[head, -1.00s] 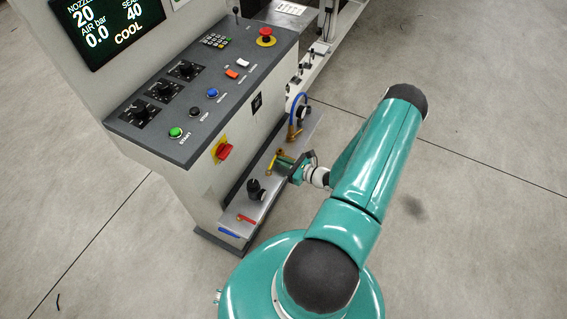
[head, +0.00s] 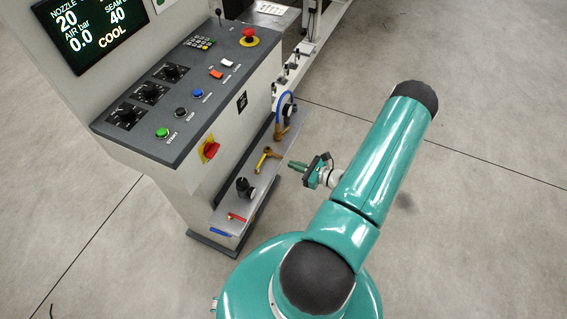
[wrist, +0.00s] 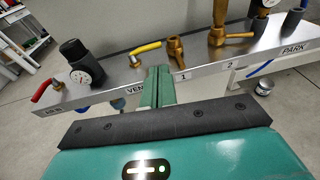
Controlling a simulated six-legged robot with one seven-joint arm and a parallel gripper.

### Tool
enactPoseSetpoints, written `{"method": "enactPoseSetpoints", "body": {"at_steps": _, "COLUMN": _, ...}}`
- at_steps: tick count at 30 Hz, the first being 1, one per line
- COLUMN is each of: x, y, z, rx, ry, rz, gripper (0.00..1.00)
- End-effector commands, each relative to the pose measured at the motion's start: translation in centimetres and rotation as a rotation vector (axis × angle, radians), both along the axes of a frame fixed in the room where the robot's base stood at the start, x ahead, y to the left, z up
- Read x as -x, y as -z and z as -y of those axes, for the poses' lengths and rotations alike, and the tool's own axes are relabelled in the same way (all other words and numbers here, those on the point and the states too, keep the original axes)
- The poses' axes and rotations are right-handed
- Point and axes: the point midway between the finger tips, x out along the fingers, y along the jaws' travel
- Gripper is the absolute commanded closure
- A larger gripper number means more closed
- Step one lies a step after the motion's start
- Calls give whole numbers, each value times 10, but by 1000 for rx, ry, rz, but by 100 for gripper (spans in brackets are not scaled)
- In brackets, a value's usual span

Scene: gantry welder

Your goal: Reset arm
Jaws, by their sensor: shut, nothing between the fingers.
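My gripper (head: 297,166) is in the middle of the head view, to the right of the welder's side shelf and apart from it. Its fingers (wrist: 158,86) are together and hold nothing. In the wrist view they point at the shelf edge near the "VEN" label. My teal arm reaches up and right from its base in the head view. The yellow-handled valve (head: 265,157) is on the shelf left of the gripper; it also shows in the wrist view (wrist: 146,49).
The shelf (wrist: 205,74) carries a red lever (wrist: 42,90), a black regulator with a gauge (wrist: 78,60), brass fittings (wrist: 175,48) and a "PARK" label. The control panel (head: 190,85) with knobs and buttons stands at left. The floor (head: 480,190) at right is clear.

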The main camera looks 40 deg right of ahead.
Motion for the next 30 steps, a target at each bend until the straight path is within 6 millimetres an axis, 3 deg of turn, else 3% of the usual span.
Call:
{"method": "enactPoseSetpoints", "body": {"at_steps": 3, "x": 18, "y": -4, "z": 9, "rx": 0, "ry": 1, "rz": 0, "gripper": 100}}
{"method": "enactPoseSetpoints", "body": {"at_steps": 9, "x": 35, "y": -8, "z": 16, "rx": 0, "ry": -1, "rz": 1, "gripper": 100}}
{"method": "enactPoseSetpoints", "body": {"at_steps": 20, "x": 36, "y": -12, "z": 15, "rx": 8, "ry": -15, "rz": 1, "gripper": 100}}
{"method": "enactPoseSetpoints", "body": {"at_steps": 25, "x": 17, "y": -45, "z": 2, "rx": 93, "ry": -158, "rz": -7, "gripper": 100}}
{"method": "enactPoseSetpoints", "body": {"at_steps": 30, "x": -12, "y": -101, "z": -30, "rx": 255, "ry": -420, "rz": -21, "gripper": 100}}
